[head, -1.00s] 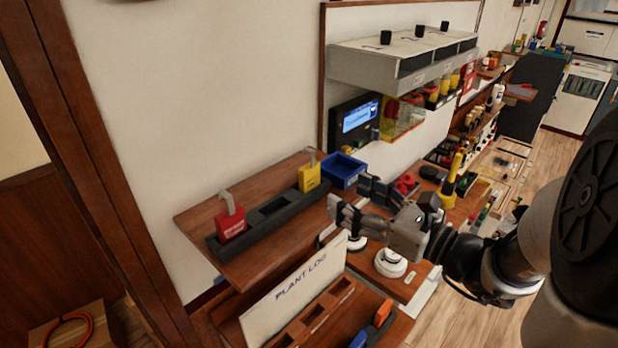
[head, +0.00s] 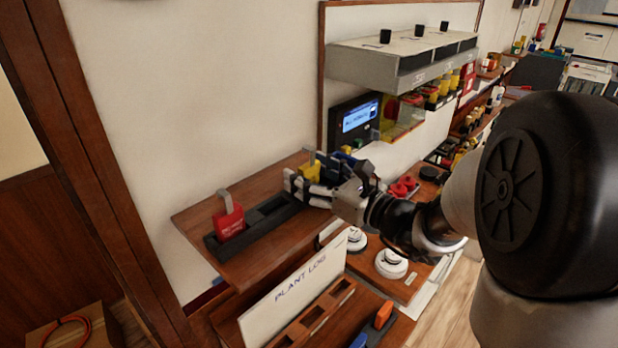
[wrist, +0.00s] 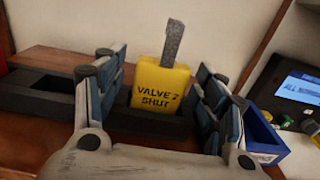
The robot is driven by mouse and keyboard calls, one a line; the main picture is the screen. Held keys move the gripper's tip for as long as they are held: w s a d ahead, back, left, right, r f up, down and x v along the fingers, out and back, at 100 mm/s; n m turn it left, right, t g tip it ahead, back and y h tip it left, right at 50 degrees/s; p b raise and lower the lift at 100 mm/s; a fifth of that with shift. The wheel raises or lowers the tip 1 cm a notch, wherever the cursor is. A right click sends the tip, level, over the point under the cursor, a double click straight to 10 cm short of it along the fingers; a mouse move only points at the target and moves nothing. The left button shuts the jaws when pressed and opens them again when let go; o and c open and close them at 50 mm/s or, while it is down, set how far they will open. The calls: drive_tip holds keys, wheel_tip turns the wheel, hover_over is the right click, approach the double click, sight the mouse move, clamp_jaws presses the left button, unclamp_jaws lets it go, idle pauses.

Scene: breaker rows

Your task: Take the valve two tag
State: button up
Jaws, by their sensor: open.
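The valve two tag (wrist: 162,85) is a yellow block marked "VALVE 2 SHUT" with a grey strap on top. It stands upright in the right end of a dark slotted holder (wrist: 40,98). In the head view the tag (head: 312,170) is partly covered by my gripper (head: 310,187). In the wrist view my gripper (wrist: 158,108) is open, with one finger on each side of the tag. A gap shows on the left side; contact on the right is unclear.
A red tag (head: 229,220) stands at the left end of the holder, with an empty slot between. A blue bin (wrist: 262,135) sits close to the right of my gripper. A display (head: 358,117) is on the wall behind. A "PLANT LOG" board (head: 298,290) stands lower in front.

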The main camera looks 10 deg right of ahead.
drive_tip(key=c, duration=1.2)
drive_tip(key=shift+o, duration=0.2)
drive_tip(key=shift+r, duration=0.1)
